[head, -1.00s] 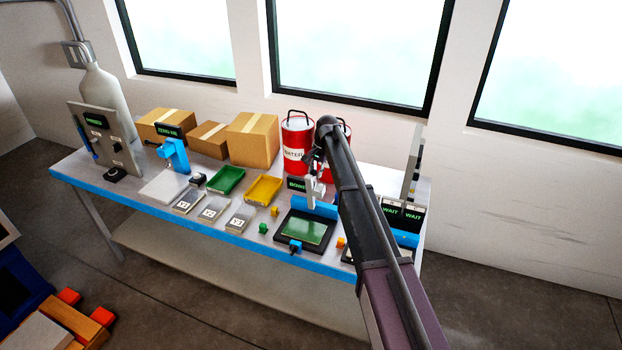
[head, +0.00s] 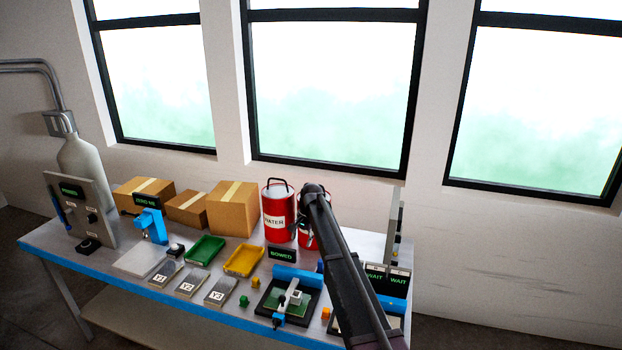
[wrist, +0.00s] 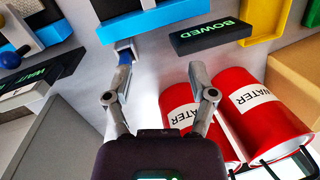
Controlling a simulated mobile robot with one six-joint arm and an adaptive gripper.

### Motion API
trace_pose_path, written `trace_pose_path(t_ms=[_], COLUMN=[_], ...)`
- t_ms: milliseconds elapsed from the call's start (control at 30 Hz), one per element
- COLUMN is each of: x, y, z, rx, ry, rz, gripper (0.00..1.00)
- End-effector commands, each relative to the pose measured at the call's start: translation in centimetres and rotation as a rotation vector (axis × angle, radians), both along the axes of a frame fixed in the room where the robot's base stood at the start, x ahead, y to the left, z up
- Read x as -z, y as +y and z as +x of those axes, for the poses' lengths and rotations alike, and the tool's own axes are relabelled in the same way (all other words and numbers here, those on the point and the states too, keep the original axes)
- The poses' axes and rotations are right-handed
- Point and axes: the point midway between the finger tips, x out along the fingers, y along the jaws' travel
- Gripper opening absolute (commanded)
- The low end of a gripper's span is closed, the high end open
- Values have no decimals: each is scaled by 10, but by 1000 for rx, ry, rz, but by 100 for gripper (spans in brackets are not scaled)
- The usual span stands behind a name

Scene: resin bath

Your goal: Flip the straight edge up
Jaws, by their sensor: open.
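In the head view, a pale grey piece with a light block (head: 296,297), which looks like the straight edge, lies across the green plate of the black bath (head: 268,300). A blue bar (head: 298,276) runs along the bath's back side. In the head view my arm hides most of my gripper.
The BOWED sign (head: 282,253) stands behind the bath. Red WATER cans (head: 277,212) stand close to my gripper. Yellow (head: 245,260) and green (head: 205,250) trays, numbered plates and cardboard boxes (head: 234,209) are on the left. WAIT displays (head: 387,278) are on the right.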

Motion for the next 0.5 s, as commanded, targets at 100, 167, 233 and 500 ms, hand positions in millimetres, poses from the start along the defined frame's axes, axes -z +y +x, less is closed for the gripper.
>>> trace_pose_path(t_ms=[100,167,233,500], x=[3,5,8,17], y=[-23,-37,-56,-126], z=[-31,-49,-73,-175], rx=[-26,-45,-71,-194], ry=[-10,-17,-26,-58], rz=[-12,-20,-31,-82], gripper=[73,73,73,73])
